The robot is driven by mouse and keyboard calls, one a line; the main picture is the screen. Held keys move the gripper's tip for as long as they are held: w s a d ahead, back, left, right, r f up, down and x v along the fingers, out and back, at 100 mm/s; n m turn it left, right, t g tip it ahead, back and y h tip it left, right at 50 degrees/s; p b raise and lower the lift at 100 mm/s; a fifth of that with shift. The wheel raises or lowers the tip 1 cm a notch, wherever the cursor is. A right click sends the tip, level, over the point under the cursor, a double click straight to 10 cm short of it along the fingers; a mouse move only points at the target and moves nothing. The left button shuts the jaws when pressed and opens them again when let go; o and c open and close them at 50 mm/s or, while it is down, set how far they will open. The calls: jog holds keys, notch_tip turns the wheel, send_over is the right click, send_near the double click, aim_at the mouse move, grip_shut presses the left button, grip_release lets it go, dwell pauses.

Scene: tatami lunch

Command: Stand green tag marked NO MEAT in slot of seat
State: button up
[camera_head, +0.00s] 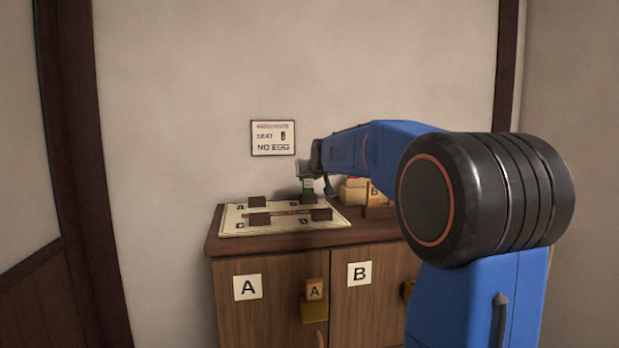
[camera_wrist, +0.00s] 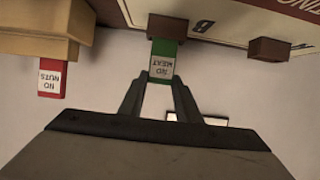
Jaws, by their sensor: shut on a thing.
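The green tag (camera_wrist: 166,50) marked NO MEAT is between the fingertips of my gripper (camera_wrist: 162,82), which is shut on it. In the wrist view its far end meets a brown slot block (camera_wrist: 168,24) beside the letter B on the mat. Whether that end is in the slot or just against the block, I cannot tell. In the head view the tag (camera_head: 308,186) is upright at the back right block (camera_head: 308,199) of the seat mat (camera_head: 233,229). My arm partly hides the area to its right.
A red NO NUTS tag (camera_wrist: 50,80) sits at a tan holder (camera_wrist: 35,45) to the left in the wrist view. Other slot blocks, such as one at front right (camera_head: 321,214), look empty. A wall sign (camera_head: 273,138) reads NO EGG. The cabinet (camera_head: 265,310) has doors marked A and B.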

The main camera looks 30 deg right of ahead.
jog(key=shift+f, duration=0.1)
jog(key=o, duration=1.7)
jog(key=shift+o, duration=0.2)
notch_tip(320, 180, up, 7)
dwell(0.7)
dwell(0.5)
